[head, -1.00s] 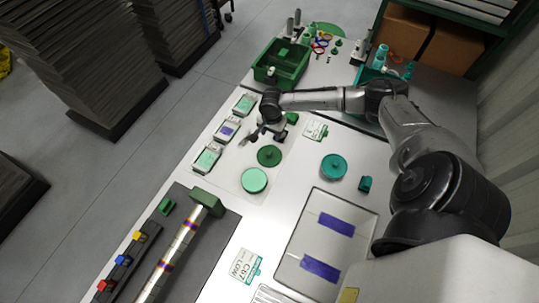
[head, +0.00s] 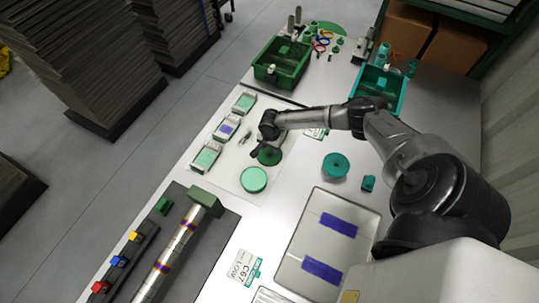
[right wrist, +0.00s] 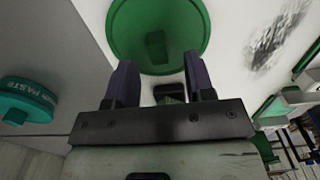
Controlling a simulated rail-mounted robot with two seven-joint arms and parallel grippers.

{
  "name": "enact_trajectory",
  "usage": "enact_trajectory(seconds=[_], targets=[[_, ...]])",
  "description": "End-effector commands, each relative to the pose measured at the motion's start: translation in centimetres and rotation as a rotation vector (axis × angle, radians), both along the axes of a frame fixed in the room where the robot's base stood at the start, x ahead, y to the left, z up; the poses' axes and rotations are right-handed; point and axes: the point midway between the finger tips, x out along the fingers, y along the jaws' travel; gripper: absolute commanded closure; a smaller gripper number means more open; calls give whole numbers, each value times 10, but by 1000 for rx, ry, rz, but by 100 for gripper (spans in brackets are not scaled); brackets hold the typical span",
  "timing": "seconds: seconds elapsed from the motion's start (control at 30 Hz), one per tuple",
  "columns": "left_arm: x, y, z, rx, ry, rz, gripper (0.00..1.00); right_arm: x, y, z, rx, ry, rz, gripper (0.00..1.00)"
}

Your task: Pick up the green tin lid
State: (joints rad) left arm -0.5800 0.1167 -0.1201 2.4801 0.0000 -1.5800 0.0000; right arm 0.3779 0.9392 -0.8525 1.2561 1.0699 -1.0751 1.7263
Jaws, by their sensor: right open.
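A dark green round lid (head: 269,157) lies on the white mat, partly covered by my right gripper in the head view. In the right wrist view this green lid (right wrist: 150,22) appears as a large disc with a raised rim and a small block-like part on it. My right gripper (right wrist: 160,75) is open and empty, its two dark fingers pointing at the lid's near edge. In the head view the right gripper (head: 258,147) is small, just over the lid's upper left side. Contact cannot be told. A lighter green disc (head: 254,180) lies just below the lid. My left gripper is out of view.
A teal round tin (head: 336,165) stands to the right; its lettered top also shows in the right wrist view (right wrist: 28,98). Several small boxes (head: 206,157) line the left edge. Green bins (head: 291,78) stand at the back. A tray with purple pieces (head: 300,222) is nearer.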

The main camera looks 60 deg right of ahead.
Motion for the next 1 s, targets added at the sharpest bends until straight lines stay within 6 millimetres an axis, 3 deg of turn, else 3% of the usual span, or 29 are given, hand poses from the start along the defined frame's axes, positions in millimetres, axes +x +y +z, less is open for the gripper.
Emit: enact_trajectory(seconds=[0.13,0.47,1.0], targets=[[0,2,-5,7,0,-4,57,0,0,-15,1,0,0,51],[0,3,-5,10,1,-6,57,0,0,-18,0,0,0,51],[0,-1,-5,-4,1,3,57,0,0,-18,0,0,0,100]])
